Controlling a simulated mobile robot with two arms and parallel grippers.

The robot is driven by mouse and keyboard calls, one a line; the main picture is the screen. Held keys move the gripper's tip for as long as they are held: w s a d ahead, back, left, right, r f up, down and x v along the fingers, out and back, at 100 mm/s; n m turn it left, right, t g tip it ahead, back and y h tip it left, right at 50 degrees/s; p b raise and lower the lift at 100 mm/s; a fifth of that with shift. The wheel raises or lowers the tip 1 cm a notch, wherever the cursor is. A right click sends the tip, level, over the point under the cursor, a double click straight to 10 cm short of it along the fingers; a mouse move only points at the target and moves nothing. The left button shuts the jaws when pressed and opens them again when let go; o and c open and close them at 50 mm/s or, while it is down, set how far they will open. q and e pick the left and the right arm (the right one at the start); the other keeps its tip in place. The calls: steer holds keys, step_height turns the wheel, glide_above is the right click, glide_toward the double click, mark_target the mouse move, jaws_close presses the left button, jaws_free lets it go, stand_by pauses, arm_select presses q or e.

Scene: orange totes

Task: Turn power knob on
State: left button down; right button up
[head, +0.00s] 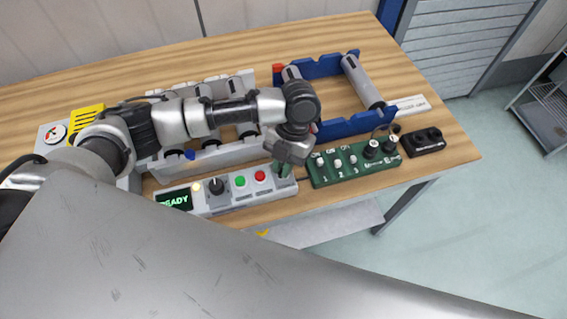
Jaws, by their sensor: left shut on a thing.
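A long grey control panel (222,201) lies near the front edge of the table. My left gripper (282,169) points down at the panel's right end, just right of the red button. Its greenish fingertips are shut on a small part there, which looks to be the power knob. The fingers hide that part, so its turn position cannot be told. My right gripper is not in view.
A green board (355,172) with white switches and black knobs lies right of the gripper, close by. A black unit (423,142) sits beyond it. Behind are blue racks (355,125) with grey cylinders and a grey holder (215,152). A yellow label (86,117) is at left.

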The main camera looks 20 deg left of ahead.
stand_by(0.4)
arm_select(q)
steer(key=c, duration=1.2)
jaws_free()
steer(key=b+v, duration=0.1)
steer(key=v, duration=0.9)
steer(key=shift+w+d+r+b, duration=0.1)
steer(key=shift+r+b, duration=0.3)
